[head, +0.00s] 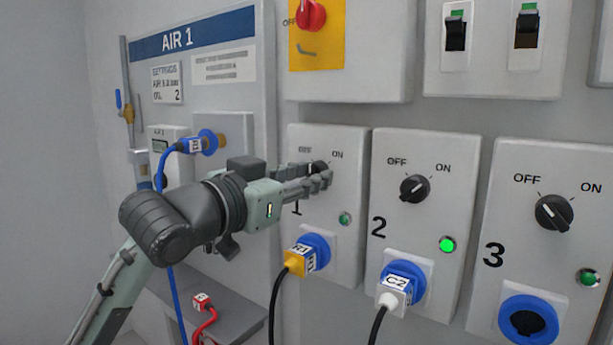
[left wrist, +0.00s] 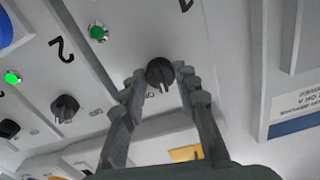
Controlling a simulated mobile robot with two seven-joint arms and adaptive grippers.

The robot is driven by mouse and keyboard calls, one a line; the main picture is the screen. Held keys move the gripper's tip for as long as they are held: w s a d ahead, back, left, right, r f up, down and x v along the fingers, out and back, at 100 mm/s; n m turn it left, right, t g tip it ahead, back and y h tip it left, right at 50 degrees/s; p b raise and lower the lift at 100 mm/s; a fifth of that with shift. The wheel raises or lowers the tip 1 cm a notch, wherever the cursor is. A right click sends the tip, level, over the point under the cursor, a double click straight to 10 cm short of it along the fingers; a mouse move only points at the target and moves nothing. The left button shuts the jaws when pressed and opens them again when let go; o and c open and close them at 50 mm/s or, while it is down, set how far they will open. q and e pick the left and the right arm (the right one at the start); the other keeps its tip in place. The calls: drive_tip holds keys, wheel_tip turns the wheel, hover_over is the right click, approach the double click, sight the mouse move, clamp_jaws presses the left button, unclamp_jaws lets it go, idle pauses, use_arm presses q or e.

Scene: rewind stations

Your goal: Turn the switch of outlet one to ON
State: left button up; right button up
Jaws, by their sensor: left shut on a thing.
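Outlet one is a grey box (head: 347,160) with OFF and ON marks, a black switch knob (head: 320,167) and a dark green lamp (head: 345,218). My left gripper (head: 326,174) comes in from the left, its fingers shut on the knob and covering most of it. In the left wrist view, upside down, the knob (left wrist: 160,72) sits between the fingertips (left wrist: 162,76). Its pale pointer mark shows, but I cannot tell its exact setting. A yellow plug (head: 296,263) marked R1 is in the blue socket below. My right gripper is not in view.
Outlet two (head: 414,189) has a white plug marked C2 and a bright green lamp (head: 447,245). Outlet three (head: 554,212) has an empty blue socket. A red rotary switch (head: 311,15) is above. The AIR 1 panel (head: 188,36) is behind my arm, with a shelf below.

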use_arm(q)
drive_tip(key=m, duration=0.2)
drive_tip(key=shift+m, duration=3.2)
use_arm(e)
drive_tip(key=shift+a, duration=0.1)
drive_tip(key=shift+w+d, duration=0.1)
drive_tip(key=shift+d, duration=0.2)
use_arm(q)
drive_tip(key=o, duration=1.2)
drive_tip(key=shift+c, duration=0.2)
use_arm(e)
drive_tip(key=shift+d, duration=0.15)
use_arm(q)
drive_tip(key=v, duration=0.7)
drive_tip(key=shift+s, duration=0.2)
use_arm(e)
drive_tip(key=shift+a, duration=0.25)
